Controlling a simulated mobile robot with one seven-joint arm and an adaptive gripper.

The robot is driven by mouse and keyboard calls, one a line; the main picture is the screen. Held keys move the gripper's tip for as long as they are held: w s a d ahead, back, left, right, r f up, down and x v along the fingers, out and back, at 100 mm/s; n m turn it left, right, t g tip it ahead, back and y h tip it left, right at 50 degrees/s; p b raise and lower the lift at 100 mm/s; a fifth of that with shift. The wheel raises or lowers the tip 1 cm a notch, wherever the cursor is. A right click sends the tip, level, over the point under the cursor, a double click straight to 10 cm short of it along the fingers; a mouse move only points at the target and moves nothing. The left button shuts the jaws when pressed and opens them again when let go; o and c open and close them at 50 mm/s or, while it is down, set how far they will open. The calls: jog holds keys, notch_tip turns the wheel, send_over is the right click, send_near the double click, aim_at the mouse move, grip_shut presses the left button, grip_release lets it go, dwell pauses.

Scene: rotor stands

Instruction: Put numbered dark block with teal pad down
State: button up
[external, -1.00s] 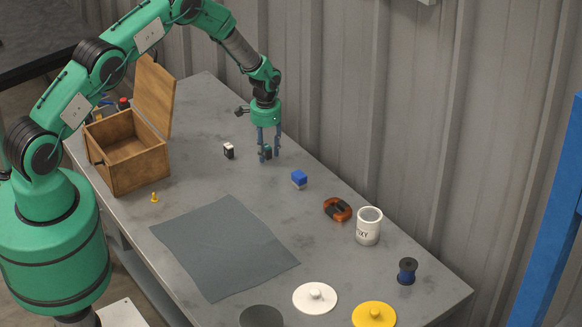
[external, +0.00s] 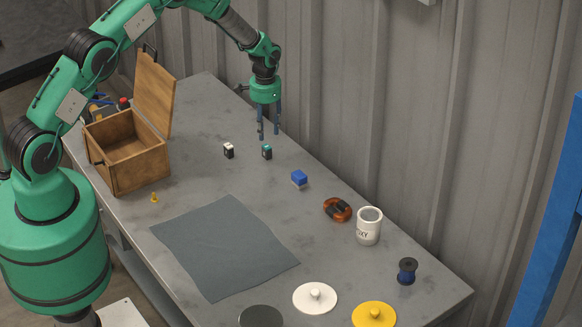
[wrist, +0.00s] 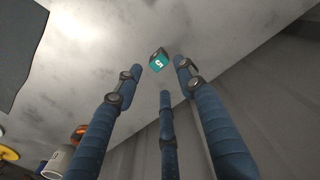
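The numbered dark block with the teal pad (external: 267,152) stands on the grey table between a dark block with a white top and a blue block. In the wrist view the same block (wrist: 158,60) shows its teal face with a white numeral, beyond the fingertips. My gripper (external: 268,136) is above the block, apart from it, with its fingers spread and nothing between them. The blue fingers also show in the wrist view (wrist: 160,82), apart from each other and empty.
The white-topped dark block (external: 229,151) is to the left and the blue block (external: 299,178) to the right. An orange-and-black item (external: 338,209), white mug (external: 369,226) and spool (external: 407,271) stand further right. A wooden box (external: 125,155) is open at left. A dark mat (external: 225,247) lies in front.

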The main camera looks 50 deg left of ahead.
jog(key=shift+r, duration=1.65)
jog(key=shift+r, duration=0.1)
notch_tip(320, 180, up, 22)
jog(key=t, duration=0.1)
send_over(267, 146)
jog(key=s+d, duration=0.5)
jog(key=s+d+r+t, duration=0.1)
jog(key=s+d+r, duration=0.1)
jog(key=s+r, duration=0.5)
jog(key=s+d+r+t, duration=0.1)
jog(key=s+d+r, duration=0.25)
jog(key=r, duration=0.55)
jog(key=s+d+r+t, duration=0.1)
jog(key=s+d+r, duration=0.1)
jog(key=s+r, duration=0.45)
jog(key=s+d+r, duration=0.1)
jog(key=s+r, duration=0.3)
jog(key=s, duration=0.6)
jog(key=s+d, duration=0.1)
jog(key=s, duration=0.9)
jog(key=s+d+t, duration=0.1)
jog(key=s+d, duration=0.1)
jog(key=s, duration=0.8)
jog(key=shift+s+d+r+t, duration=0.15)
jog(key=shift+s+d+t, duration=0.05)
jog(key=shift+d+t, duration=0.1)
